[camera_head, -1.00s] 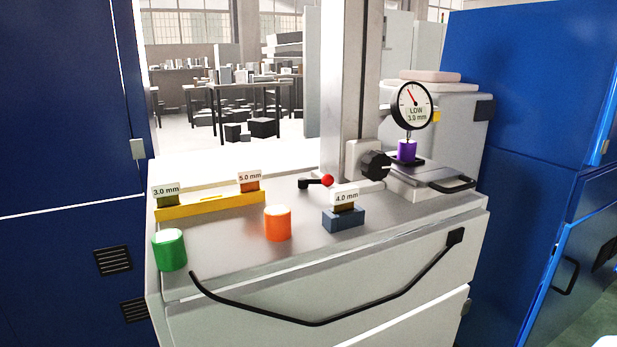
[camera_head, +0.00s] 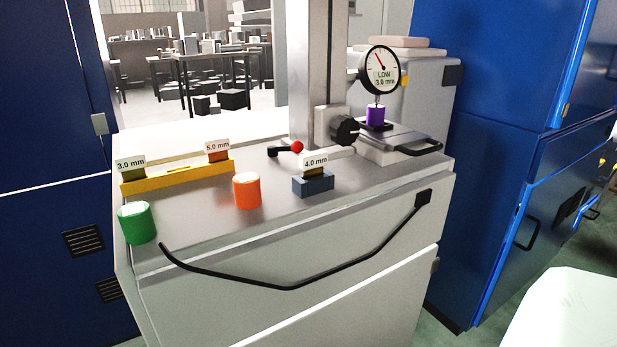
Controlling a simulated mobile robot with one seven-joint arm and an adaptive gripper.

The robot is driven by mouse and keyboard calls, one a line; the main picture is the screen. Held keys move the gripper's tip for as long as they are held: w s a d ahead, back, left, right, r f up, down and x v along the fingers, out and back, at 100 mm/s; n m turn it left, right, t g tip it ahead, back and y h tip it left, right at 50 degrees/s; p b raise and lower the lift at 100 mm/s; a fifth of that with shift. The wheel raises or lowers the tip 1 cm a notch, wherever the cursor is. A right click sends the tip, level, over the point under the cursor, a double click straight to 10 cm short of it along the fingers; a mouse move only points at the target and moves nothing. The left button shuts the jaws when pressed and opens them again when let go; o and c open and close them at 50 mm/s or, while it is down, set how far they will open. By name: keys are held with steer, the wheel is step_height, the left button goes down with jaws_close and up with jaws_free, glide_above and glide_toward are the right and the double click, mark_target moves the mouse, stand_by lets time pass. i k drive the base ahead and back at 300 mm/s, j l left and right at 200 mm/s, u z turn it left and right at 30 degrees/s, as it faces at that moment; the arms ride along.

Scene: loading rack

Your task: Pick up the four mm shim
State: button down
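The 4.0 mm shim (camera_head: 315,171) stands upright in a small blue-grey block (camera_head: 314,187) on the grey worktop. A white label reading 4.0 mm sits at its top. The 3.0 mm shim (camera_head: 132,174) and the 5.0 mm shim (camera_head: 218,156) stand at the two ends of a yellow holder (camera_head: 178,177) to the left. My gripper is not seen in this view.
A green cylinder (camera_head: 137,223) and an orange cylinder (camera_head: 247,190) stand left of the block. A black rail (camera_head: 290,286) runs along the front.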

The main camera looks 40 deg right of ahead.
mark_target(312, 164)
steer(key=l+z, duration=0.1)
steer(key=z, duration=0.3)
steer(key=k+l+z, duration=0.1)
steer(key=z, duration=0.25)
steer(key=l+z, duration=0.1)
steer(key=z, duration=0.3)
steer(key=l+z, duration=0.15)
steer(key=z, duration=0.2)
steer(key=i+j+z, duration=0.1)
steer(key=i+j, duration=0.3)
